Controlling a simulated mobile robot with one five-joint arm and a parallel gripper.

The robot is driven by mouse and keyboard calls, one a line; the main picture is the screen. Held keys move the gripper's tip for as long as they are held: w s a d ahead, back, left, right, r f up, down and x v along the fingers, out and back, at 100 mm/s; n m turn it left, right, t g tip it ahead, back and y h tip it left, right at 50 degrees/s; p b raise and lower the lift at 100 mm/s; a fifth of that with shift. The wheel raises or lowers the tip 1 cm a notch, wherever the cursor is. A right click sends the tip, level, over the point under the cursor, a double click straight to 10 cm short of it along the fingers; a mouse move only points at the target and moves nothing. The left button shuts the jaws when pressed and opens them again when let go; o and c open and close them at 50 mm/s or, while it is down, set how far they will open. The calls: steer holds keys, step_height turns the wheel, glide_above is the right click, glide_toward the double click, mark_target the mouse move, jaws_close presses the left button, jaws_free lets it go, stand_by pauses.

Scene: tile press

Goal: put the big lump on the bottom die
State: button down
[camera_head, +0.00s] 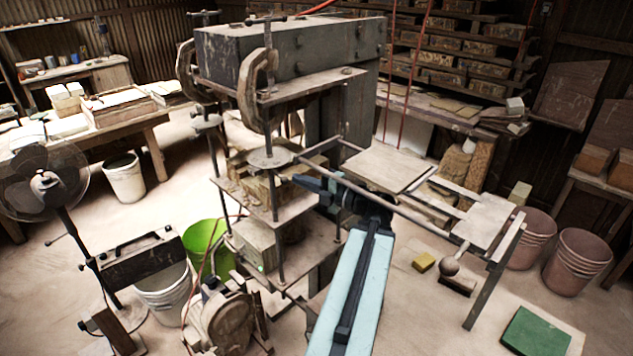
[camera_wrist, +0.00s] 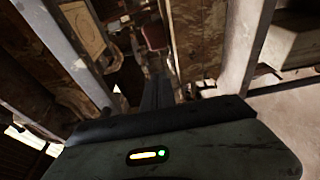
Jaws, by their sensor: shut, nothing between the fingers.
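My gripper (camera_head: 303,183) reaches into the press from the right, beside the middle plate. Its dark fingers (camera_wrist: 157,92) are shut together with nothing between them. A brownish block (camera_head: 255,186) sits on the press's middle plate (camera_head: 290,207), left of my gripper; it may be the bottom die, but I cannot tell. The wrist view shows a pale slab with a round marking (camera_wrist: 84,30) at upper left. I cannot clearly make out the big lump in either view; the press posts, plates and my arm hide part of the area.
The press's upper beam (camera_head: 290,45) and posts crowd my gripper. A rail frame with a pale board (camera_head: 385,166) extends right. A green bucket (camera_head: 208,240), a fan (camera_head: 42,185) and a motor (camera_head: 222,318) stand left. Pink buckets (camera_head: 580,262) stand right. Floor at lower right is mostly open.

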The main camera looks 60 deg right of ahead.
mark_target(286, 163)
steer(key=shift+w+d, duration=0.55)
steer(key=shift+w, duration=0.45)
steer(key=shift+w+d, duration=0.55)
steer(key=shift+w, duration=0.4)
steer(key=shift+w+d, duration=0.55)
steer(key=shift+w, duration=0.45)
steer(key=w+d, duration=0.4)
steer(key=d, duration=0.1)
steer(key=shift+w+d, duration=0.35)
steer(key=shift+w, duration=0.05)
steer(key=shift+a, duration=0.1)
steer(key=shift+s+a, duration=0.1)
